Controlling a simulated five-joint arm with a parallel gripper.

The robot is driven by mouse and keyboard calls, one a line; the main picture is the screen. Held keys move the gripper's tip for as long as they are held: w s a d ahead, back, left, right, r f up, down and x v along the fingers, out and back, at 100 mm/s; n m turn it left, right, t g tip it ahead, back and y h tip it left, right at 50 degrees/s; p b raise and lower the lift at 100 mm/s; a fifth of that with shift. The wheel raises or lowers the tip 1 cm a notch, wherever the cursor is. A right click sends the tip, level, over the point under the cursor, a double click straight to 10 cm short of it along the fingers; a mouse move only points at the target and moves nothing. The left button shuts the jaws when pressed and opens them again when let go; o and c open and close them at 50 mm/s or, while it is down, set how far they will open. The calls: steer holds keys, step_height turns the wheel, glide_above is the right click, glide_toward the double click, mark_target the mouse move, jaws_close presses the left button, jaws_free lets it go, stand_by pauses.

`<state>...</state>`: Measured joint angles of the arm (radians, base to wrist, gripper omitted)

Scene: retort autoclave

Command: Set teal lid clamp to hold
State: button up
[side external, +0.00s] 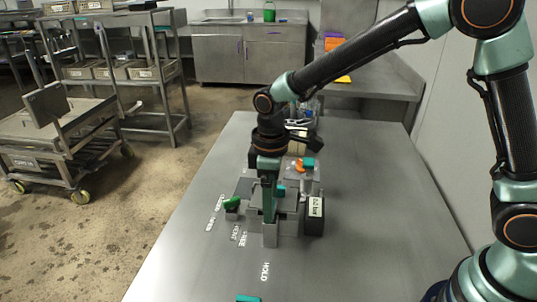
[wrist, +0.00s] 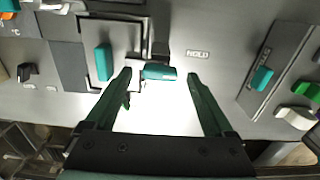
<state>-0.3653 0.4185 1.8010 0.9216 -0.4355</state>
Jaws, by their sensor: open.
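A short teal handle (wrist: 160,72), which I take to be the lid clamp, lies level in the wrist view. It points right from a dark mount, with a white HOLD label (wrist: 198,54) to its upper right. My gripper (wrist: 158,77) is open, with one finger on each side of the handle; I cannot tell whether either finger touches it. In the side view my gripper (side external: 268,212) points down over the grey fixture and hides the handle. The HOLD label (side external: 265,271) lies on the bench in front of the fixture.
Another teal block (wrist: 103,62) stands on the panel left of the handle. A slotted panel with a teal knob (wrist: 262,79) is at the right, beside green and white pieces. A green handle (side external: 232,202) sits left of the fixture. The front bench is mostly clear.

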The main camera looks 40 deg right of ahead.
step_height(320, 180, up, 11)
stand_by(0.4)
steer(key=shift+d+r, duration=0.1)
steer(key=s+d+r+m+t, duration=0.2)
steer(key=s+d+m+t, duration=0.3)
steer(key=s+d+m, duration=0.4)
steer(key=s+d, duration=0.2)
steer(key=d, duration=0.4)
steer(key=shift+r+t, duration=0.25)
steer(key=shift+t, duration=0.05)
